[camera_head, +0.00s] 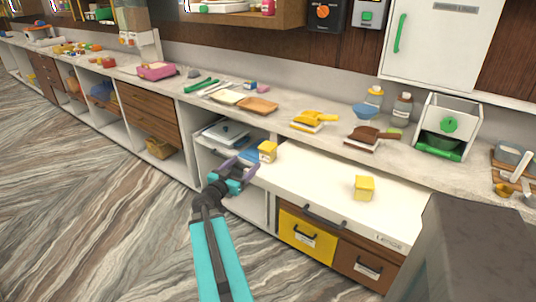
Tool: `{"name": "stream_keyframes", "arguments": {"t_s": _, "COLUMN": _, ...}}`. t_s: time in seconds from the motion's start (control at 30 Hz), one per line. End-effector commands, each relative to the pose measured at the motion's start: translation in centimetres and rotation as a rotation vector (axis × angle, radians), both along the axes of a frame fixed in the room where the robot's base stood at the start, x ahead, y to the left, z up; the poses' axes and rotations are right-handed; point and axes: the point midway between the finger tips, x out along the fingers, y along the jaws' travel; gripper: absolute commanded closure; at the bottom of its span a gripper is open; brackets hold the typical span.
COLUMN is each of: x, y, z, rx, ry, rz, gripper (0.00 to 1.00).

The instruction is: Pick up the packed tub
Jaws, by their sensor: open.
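Two small yellow tubs are in view, and I cannot tell which one is the packed tub. One yellow tub (267,152) stands at the left edge of the white work surface, beside the open shelf bay. The other yellow tub (364,187) stands upright alone on the white work surface (315,180). My gripper (243,165), with purple fingers, is open and empty. It is in front of and to the left of the nearer yellow tub, and looks apart from it. A blue item (248,156) lies partly hidden behind the fingers.
A yellow drawer (306,235) and a brown drawer (358,263) sit under the work surface. The floor at left is clear.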

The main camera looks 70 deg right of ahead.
Motion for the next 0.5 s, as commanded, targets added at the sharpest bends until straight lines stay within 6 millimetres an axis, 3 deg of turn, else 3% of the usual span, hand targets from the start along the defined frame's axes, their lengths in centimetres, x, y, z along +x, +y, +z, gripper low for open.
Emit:
{"name": "stream_keyframes", "arguments": {"t_s": 0.2, "x": -2.3, "y": -1.2, "z": 0.5, "rx": -0.007, "ry": -0.006, "rz": -0.036, "gripper": 0.27}}
{"name": "stream_keyframes", "arguments": {"t_s": 0.5, "x": -2.4, "y": -1.3, "z": 0.6, "rx": -0.008, "ry": -0.006, "rz": -0.039, "gripper": 0.27}}
